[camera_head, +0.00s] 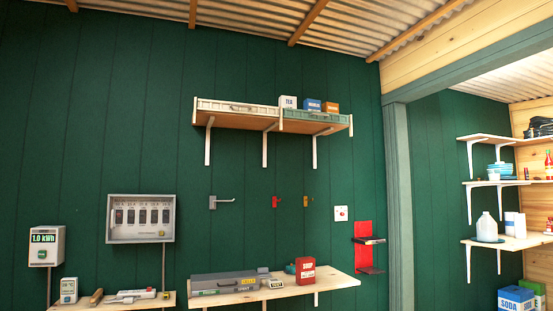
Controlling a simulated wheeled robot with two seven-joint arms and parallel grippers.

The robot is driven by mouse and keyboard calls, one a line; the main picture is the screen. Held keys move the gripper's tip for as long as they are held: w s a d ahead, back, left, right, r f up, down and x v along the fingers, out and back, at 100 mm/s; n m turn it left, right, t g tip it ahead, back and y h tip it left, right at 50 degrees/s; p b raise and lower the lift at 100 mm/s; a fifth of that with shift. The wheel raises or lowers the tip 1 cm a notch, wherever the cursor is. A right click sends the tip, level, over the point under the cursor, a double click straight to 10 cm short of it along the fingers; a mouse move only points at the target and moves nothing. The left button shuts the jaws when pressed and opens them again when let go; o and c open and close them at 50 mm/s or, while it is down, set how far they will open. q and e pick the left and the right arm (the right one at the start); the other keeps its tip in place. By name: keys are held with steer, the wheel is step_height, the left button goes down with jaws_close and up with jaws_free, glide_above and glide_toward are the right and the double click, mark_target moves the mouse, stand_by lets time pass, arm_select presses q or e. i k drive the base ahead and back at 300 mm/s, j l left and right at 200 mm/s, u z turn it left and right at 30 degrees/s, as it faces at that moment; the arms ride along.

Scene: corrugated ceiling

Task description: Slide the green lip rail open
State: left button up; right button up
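The green lip rail (318,117) runs along the right part of the front edge of the wooden wall shelf (235,120), high on the dark green wall. A cream lip rail (238,107) runs along the left part of the same edge. The two rails meet near the middle bracket. A white tea box (288,102), a blue box (312,105) and an orange box (330,107) stand behind the green rail, their lower parts hidden by it. Neither of my grippers is in view.
Below are wall hooks (220,202), a red wall rack (366,250) and a wooden bench shelf (335,281) with a grey case and a red soup box (305,270). A grey breaker panel (141,218) hangs at left. A green post (398,200) stands at right.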

mark_target(288, 113)
steer(key=i+j+z, duration=0.2)
steer(key=i, duration=0.3)
steer(key=i+z, duration=0.15)
steer(key=i, duration=0.4)
